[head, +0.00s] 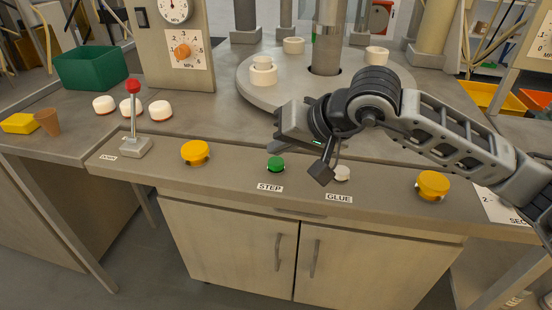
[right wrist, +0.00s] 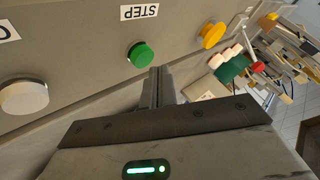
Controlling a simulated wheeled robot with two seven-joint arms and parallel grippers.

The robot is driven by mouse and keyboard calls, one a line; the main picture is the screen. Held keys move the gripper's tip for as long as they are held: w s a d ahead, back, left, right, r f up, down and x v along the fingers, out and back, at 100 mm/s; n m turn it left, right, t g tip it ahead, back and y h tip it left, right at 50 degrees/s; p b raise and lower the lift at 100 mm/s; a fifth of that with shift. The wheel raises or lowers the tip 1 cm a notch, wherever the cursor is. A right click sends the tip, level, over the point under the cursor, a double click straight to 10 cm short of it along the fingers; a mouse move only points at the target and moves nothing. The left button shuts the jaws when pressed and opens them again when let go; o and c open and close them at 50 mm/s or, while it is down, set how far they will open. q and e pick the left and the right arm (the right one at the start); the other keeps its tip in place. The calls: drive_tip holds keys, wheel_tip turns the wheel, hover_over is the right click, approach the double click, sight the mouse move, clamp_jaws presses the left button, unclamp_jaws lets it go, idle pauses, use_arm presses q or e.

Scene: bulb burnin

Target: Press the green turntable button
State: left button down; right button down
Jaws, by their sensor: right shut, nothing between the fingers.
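The green button (head: 276,164) sits on the front panel above the STEP label (head: 269,187). In the right wrist view the green button (right wrist: 140,54) is just beyond the fingertips, and I see a gap between them. My right gripper (head: 281,136) is above and behind the button in the head view. Its fingers (right wrist: 155,74) are together with nothing between them. The round turntable (head: 258,95) stands behind, with several pale ring-shaped pieces on it, partly hidden by my right arm. My left gripper is not in view.
A white button (head: 341,173) by the GLUE label is right of the green one. Yellow buttons (head: 195,152) (head: 433,185) flank them. A red-knobbed lever (head: 133,112) stands left. Several white-and-red discs, a green bin (head: 92,69) and a brown cup (head: 48,122) are farther left.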

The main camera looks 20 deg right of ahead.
sight(281, 164)
drive_tip(key=shift+r+p, duration=1.35)
drive_tip(key=shift+r, duration=1.15)
